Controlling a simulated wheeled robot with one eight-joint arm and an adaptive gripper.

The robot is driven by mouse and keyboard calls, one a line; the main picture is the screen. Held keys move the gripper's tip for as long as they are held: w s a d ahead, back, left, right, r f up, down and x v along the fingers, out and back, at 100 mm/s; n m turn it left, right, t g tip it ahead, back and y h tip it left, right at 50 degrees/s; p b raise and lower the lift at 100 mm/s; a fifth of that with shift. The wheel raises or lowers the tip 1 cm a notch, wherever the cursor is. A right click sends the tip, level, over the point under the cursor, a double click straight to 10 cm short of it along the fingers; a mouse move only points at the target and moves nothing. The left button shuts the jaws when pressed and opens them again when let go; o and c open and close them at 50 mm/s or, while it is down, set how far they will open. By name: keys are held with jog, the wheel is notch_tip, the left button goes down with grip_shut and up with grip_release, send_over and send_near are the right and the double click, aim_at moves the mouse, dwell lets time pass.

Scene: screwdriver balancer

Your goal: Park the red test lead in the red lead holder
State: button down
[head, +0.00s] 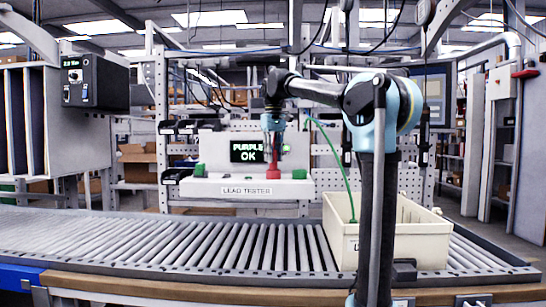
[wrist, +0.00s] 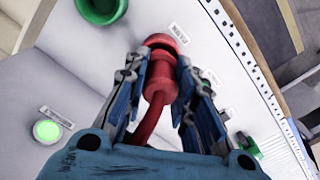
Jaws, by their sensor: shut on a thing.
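In the wrist view my gripper (wrist: 162,72) is shut around the red test lead (wrist: 158,82), with its red cable curving down between the fingers. A dark red rounded rim (wrist: 161,42) shows just beyond the fingertips, in line with the lead; I cannot tell whether the lead is seated in it. In the head view my gripper (head: 272,128) points down over the lead tester's white shelf, and a red upright piece (head: 274,165) shows directly below it.
The lead tester (head: 247,190) has a screen (head: 247,151) reading "PURPLE OK". A green piece (head: 199,170) stands at its left. A green cable (head: 348,190) hangs into a cream crate (head: 400,240) on the roller conveyor (head: 150,240). A green ring (wrist: 100,8) shows in the wrist view.

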jog(key=shift+f, duration=1.45)
jog(key=c, duration=1.2)
grip_release()
jog(key=shift+c, duration=0.2)
notch_tip(320, 180, up, 12)
jog(key=shift+f, duration=0.1)
